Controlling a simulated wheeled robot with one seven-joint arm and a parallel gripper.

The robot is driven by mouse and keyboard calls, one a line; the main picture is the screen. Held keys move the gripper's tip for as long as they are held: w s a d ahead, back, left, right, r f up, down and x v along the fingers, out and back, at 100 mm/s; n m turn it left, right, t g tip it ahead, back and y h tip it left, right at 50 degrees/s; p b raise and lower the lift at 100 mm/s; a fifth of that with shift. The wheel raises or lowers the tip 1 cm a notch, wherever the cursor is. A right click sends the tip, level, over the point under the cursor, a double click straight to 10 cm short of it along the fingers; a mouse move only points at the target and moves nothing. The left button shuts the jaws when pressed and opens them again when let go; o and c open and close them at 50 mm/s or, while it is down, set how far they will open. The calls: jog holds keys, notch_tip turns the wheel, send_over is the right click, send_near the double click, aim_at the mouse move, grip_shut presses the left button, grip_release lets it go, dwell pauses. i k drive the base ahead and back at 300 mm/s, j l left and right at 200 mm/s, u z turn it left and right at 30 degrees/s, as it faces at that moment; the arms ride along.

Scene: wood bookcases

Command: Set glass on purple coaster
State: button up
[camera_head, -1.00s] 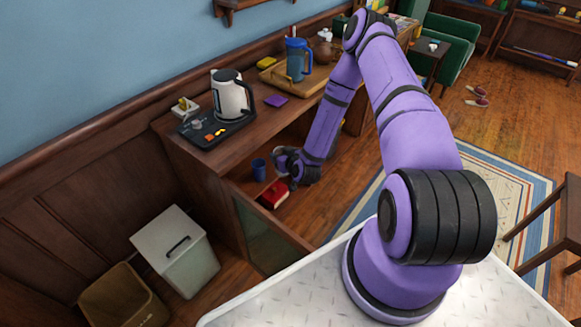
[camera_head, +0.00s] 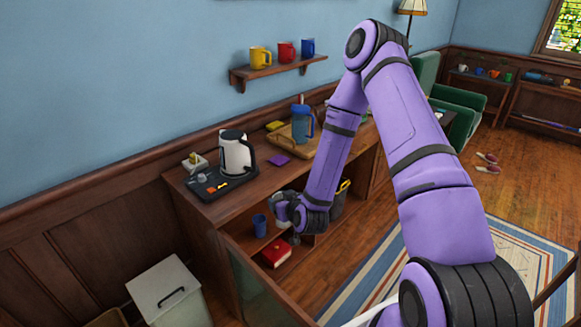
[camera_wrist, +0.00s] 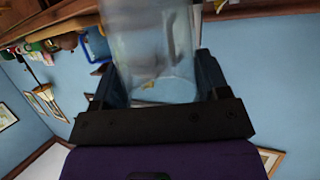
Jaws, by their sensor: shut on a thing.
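The purple coaster (camera_head: 279,160) lies flat on the cabinet top, between the kettle and the wooden tray. My gripper (camera_wrist: 157,78) is shut on a clear glass (camera_wrist: 150,45), with one dark finger on each side of it in the wrist view. In the head view my gripper (camera_head: 283,207) is at the cabinet's open front, below the level of the top. It is above a red book and beside a blue cup. The glass is hard to make out there.
A kettle (camera_head: 236,153) on a dark base (camera_head: 212,190) stands left of the coaster. A wooden tray (camera_head: 283,139) with a blue pitcher (camera_head: 302,123) is right of it. The blue cup (camera_head: 259,225) and red book (camera_head: 275,253) are on the lower shelf. The cabinet top (camera_head: 245,194) overhangs that shelf.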

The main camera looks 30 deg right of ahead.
aim_at(278, 159)
jog(key=k+l, duration=0.2)
jog(key=l, duration=0.15)
jog(key=k+l, duration=0.15)
jog(key=l, duration=0.25)
jog(key=k+l, duration=0.2)
jog(key=l, duration=0.15)
jog(key=i+l, duration=0.2)
jog(key=l, duration=0.2)
jog(key=i+l+u, duration=0.1)
jog(key=i+l, duration=0.35)
jog(key=l, duration=0.3)
jog(key=i+l, duration=0.15)
jog(key=i, duration=0.35)
jog(key=i+l, duration=0.15)
jog(key=i, duration=0.35)
